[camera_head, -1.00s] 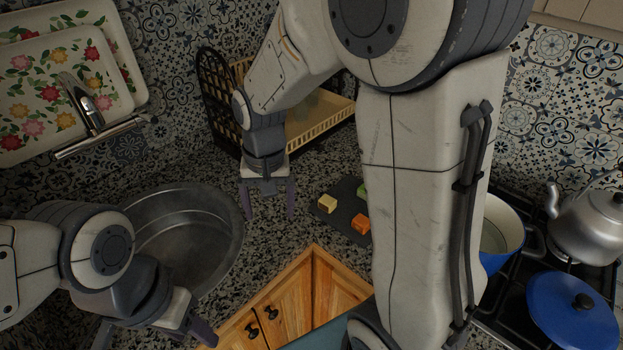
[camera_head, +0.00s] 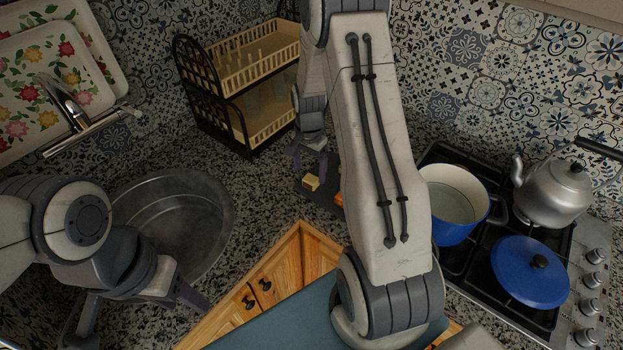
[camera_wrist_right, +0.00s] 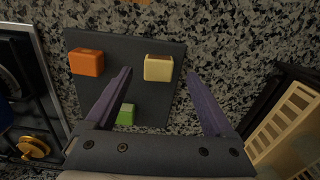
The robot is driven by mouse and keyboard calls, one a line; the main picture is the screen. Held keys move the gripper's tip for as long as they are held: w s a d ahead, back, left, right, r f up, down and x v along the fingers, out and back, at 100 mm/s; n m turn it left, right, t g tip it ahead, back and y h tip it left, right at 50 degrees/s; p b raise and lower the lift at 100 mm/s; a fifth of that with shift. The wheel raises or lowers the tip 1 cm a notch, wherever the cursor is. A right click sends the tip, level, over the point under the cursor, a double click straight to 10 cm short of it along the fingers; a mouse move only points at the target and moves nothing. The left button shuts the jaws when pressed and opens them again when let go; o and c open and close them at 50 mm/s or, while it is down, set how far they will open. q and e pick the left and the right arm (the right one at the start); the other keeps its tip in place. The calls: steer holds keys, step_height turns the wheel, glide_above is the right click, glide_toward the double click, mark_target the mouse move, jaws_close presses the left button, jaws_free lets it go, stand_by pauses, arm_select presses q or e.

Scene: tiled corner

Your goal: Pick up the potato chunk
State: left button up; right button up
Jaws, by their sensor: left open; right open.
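A pale yellow chunk with a brownish top, which looks like the potato chunk (camera_wrist_right: 158,68), lies on the dark cutting board (camera_wrist_right: 142,44). It also shows in the head view (camera_head: 311,182), partly hidden near my right arm. My right gripper (camera_wrist_right: 159,75) is open and points down at the board. In the right wrist view the chunk appears between its two fingertips; I cannot tell the height gap. My left gripper (camera_head: 138,316) is open and empty at the lower left, in front of the sink.
An orange chunk (camera_wrist_right: 87,62) and a green chunk (camera_wrist_right: 126,114) share the board. A dish rack (camera_head: 262,62) stands behind. A blue pot (camera_head: 447,230), a kettle (camera_head: 553,195) and a blue lid (camera_head: 530,272) are on the stove at right. The sink (camera_head: 190,235) is at left.

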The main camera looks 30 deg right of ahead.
mark_target(310, 180)
steer(key=shift+f+p, duration=0.4)
steer(key=shift+f, duration=1.35)
jaws_close()
steer(key=shift+r, duration=0.1)
